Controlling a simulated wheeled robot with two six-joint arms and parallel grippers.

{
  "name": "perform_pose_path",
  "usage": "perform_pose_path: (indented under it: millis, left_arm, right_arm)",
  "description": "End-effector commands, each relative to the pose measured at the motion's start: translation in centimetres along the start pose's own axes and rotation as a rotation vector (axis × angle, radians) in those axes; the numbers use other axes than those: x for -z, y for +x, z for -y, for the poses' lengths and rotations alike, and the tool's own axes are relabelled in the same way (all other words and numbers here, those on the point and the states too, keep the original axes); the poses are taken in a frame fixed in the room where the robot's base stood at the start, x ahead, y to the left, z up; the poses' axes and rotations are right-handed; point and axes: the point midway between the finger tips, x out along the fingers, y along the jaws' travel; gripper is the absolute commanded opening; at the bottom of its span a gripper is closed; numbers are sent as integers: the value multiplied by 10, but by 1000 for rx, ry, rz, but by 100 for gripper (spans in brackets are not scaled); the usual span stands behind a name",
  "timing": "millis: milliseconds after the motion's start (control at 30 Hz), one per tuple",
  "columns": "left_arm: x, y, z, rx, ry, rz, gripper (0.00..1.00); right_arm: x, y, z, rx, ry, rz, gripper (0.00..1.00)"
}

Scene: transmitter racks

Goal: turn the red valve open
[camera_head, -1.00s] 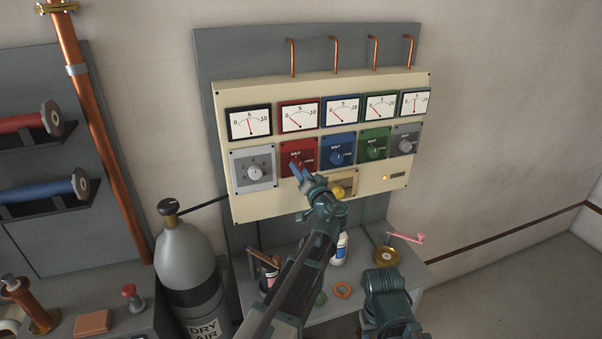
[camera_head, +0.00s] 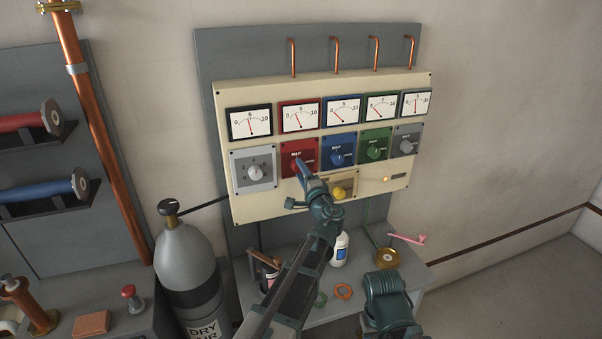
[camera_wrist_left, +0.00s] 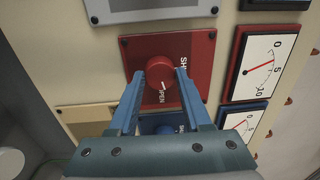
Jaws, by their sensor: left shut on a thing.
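The red valve is a round red knob (camera_wrist_left: 160,73) on a red plate (camera_head: 290,170) marked SHUT and OPEN. It is on the cream panel, below the red-framed gauge (camera_head: 300,116). My left gripper (camera_head: 299,163) is shut on the knob, with one blue finger on each side in the left wrist view (camera_wrist_left: 155,82). The knob's white mark points towards the word OPEN. The red gauge's needle stands near 5, also in the left wrist view (camera_wrist_left: 259,66). The gripper hides part of the knob in the head view. My right gripper's fingers do not show.
Blue (camera_head: 338,158), green (camera_head: 374,151) and grey (camera_head: 405,145) knobs sit to the right, a grey dial (camera_head: 254,173) to the left. A yellow knob (camera_head: 339,194) sits below. A white bottle (camera_head: 340,250) stands on the bench under the panel.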

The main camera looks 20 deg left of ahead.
Motion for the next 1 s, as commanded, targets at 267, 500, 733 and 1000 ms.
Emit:
perform_pose_path:
  millis: [267, 500, 733, 1000]
  left_arm:
    - [0, -1, 0, 2, 163, -12, 0]
    - [0, -1, 0, 2, 236, -16, 0]
    - [0, -1, 0, 2, 259, -18, 0]
    - [0, -1, -1, 2, 260, -18, 0]
  right_arm:
    - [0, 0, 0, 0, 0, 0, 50]
    - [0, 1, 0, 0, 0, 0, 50]
    - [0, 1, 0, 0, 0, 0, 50]
    - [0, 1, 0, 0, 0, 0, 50]
